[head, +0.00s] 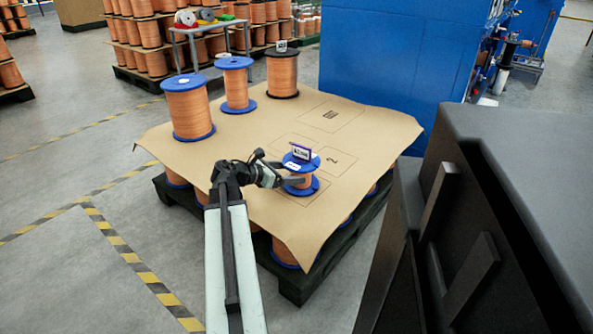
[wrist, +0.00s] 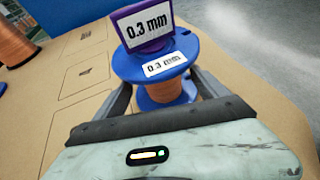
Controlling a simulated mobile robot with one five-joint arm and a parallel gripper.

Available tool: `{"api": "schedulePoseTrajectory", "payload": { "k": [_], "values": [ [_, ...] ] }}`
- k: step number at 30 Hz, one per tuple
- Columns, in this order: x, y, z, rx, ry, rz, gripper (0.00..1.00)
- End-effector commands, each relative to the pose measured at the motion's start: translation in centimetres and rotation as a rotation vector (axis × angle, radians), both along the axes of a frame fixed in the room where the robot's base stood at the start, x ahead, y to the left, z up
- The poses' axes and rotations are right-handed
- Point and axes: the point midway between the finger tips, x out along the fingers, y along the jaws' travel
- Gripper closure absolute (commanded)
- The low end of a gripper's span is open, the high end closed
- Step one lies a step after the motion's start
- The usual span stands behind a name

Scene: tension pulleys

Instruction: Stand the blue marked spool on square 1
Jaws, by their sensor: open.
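A small copper-wound spool with blue flanges (head: 301,188) stands upright near the front of the brown sheet. A purple-framed card reading "0.3 mm" (wrist: 145,24) stands on its top flange, and a white label on the flange (wrist: 164,63) reads the same. My gripper (head: 289,181) is open, with its fingers on either side of the spool's core in the wrist view (wrist: 166,92). I cannot tell whether they touch it. The spool stands over an outlined square (head: 284,190) whose number is hidden. Square 2 (head: 335,161) lies just behind and right of it.
Two larger blue-flanged spools (head: 188,108) (head: 236,85) and a black-flanged spool with a small card (head: 283,74) stand along the back of the sheet (head: 240,135). Another marked outline (head: 331,114) is empty. A blue cabinet (head: 385,60) stands behind; a dark machine (head: 510,200) is at right.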

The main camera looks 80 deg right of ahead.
Motion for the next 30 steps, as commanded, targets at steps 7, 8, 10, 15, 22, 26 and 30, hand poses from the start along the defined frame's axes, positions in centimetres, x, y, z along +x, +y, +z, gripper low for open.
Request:
{"api": "schedulePoseTrajectory", "payload": {
  "k": [7,8,10,15,22,26,30],
  "values": [
    [3.8,4.0,2.8,-0.001,0.0,0.002,0.17],
    [4.1,4.3,2.9,-0.001,0.0,0.001,0.17],
    [4.7,4.9,3.1,-0.001,0.001,0.002,0.17],
    [5.1,5.4,3.2,0.0,0.001,-0.001,0.17],
    [5.2,5.4,3.1,-0.001,-0.001,0.0,0.17],
    [8.5,6.6,2.0,-0.015,-0.089,0.011,0.17],
    [19.6,12.7,-1.8,-0.022,-0.407,0.013,0.17]
  ]
}}
